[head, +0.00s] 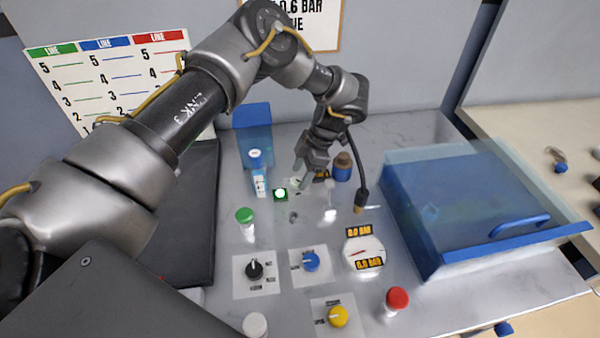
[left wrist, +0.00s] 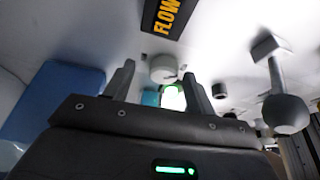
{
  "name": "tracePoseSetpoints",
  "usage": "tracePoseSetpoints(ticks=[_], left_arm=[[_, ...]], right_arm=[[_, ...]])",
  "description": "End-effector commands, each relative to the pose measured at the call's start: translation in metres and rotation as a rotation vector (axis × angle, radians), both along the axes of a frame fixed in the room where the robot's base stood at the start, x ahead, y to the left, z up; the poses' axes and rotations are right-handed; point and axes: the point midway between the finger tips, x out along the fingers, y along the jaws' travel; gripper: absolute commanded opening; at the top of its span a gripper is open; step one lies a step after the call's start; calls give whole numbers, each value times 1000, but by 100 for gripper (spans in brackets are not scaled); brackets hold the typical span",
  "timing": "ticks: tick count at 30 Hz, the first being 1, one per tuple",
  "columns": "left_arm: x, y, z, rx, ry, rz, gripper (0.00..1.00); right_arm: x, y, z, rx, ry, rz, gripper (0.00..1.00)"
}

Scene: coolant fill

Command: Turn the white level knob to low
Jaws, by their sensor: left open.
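In the left wrist view a small round white knob (left wrist: 163,68) stands on the pale panel, just beyond and between my fingertips. I take it to be the level knob; its pointer and setting cannot be read. My left gripper (head: 303,178) points down over the back middle of the panel. Its two fingers (left wrist: 160,78) are apart, with nothing held. In the head view the gripper hides most of the knob. My right gripper is not in view.
A blue-capped bottle (head: 257,178), a dark-capped blue container (head: 342,168) and a lever with a white end (head: 330,214) stand near the gripper. Black (head: 254,269), blue (head: 311,261) and yellow (head: 338,316) knobs and a gauge (head: 364,253) are in front. A blue lidded box (head: 450,205) is right.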

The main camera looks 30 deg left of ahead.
Motion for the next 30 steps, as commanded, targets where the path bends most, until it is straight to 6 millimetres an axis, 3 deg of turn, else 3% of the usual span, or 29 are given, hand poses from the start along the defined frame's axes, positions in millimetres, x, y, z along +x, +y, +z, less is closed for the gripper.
tracePoseSetpoints(ticks=[1, 4, 14, 24, 30], left_arm=[[-2, 2, -3, 0, 3, 1, 56], [-3, 3, -10, 0, 0, 1, 56], [-4, 4, -14, -1, -2, 1, 56], [-4, 4, -14, -2, -1, 1, 12], [-4, 4, -14, -2, -2, 12, 11]], right_arm=[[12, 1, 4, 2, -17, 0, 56], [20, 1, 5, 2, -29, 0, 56], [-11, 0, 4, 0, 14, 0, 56], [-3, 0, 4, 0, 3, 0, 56], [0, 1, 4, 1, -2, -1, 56]])
